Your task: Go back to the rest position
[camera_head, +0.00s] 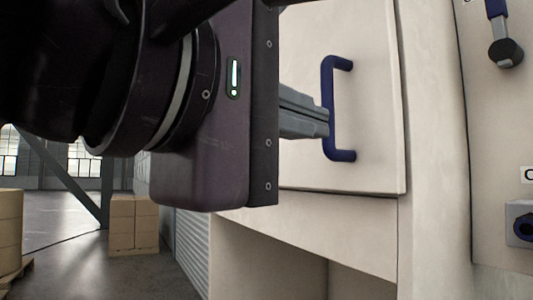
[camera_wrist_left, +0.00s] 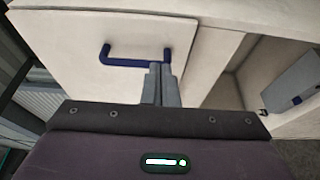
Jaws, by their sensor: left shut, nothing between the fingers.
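My left gripper (camera_head: 322,122) reaches in from the left in the head view, its grey fingers shut with nothing between them. The fingertips are right beside the blue handle (camera_head: 331,110) on a cream cabinet door (camera_head: 372,140). In the left wrist view the shut fingers (camera_wrist_left: 161,70) point at the same blue handle (camera_wrist_left: 130,62), close to one of its ends. I cannot tell whether they touch it. The door looks closed against the cabinet. My left wrist hides the door's left part in the head view. My right gripper is not in view.
An open recess (camera_head: 265,260) lies below the door. A lever switch (camera_head: 505,50) and a grey box with a blue knob (camera_head: 522,225) are on the right panel. Boxes (camera_head: 133,225) stand on the floor at the left, with free floor between.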

